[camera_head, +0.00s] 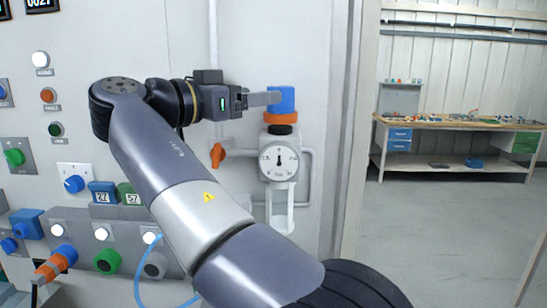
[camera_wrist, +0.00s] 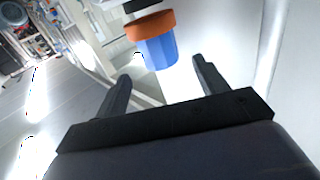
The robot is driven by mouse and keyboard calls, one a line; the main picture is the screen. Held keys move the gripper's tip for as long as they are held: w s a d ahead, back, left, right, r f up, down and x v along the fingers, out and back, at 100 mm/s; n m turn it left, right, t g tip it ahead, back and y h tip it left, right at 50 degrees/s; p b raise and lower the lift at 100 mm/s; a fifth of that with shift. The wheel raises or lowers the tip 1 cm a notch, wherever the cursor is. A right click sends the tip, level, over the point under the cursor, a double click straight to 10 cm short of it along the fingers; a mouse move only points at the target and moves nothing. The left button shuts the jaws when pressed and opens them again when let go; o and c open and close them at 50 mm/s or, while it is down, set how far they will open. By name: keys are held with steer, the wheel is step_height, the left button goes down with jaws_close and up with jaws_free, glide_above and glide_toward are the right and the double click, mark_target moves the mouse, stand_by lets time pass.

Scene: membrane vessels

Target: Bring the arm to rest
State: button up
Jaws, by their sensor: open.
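My arm (camera_head: 175,165) reaches up across the wall panel in the head view and bends to the right at its top. My gripper (camera_head: 270,98) points right, level with a blue cap with an orange ring (camera_head: 282,98) above a round gauge (camera_head: 279,161). In the wrist view my gripper (camera_wrist: 160,85) is open, its two dark fingers wide apart. The blue cap (camera_wrist: 158,53) shows ahead between and beyond the fingertips, and nothing is seen between the fingers. In the head view the fingertips overlap the cap's left edge; I cannot tell whether they touch.
An orange valve handle (camera_head: 217,155) sits left of the gauge. Buttons and knobs, with a blue box (camera_head: 102,194) and a green box (camera_head: 129,194), fill the panel at left. A blue hose (camera_head: 138,283) hangs below. A workbench (camera_head: 455,128) stands far right beyond open floor (camera_head: 440,220).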

mark_target(274, 87)
steer(key=x, duration=0.5)
steer(key=shift+w+d+p, duration=0.15)
steer(key=shift+d+p, duration=0.05)
steer(key=shift+p, duration=0.1)
steer(key=shift+t+b, duration=0.3)
steer(key=shift+r+p, duration=0.1)
steer(key=shift+p, duration=0.25)
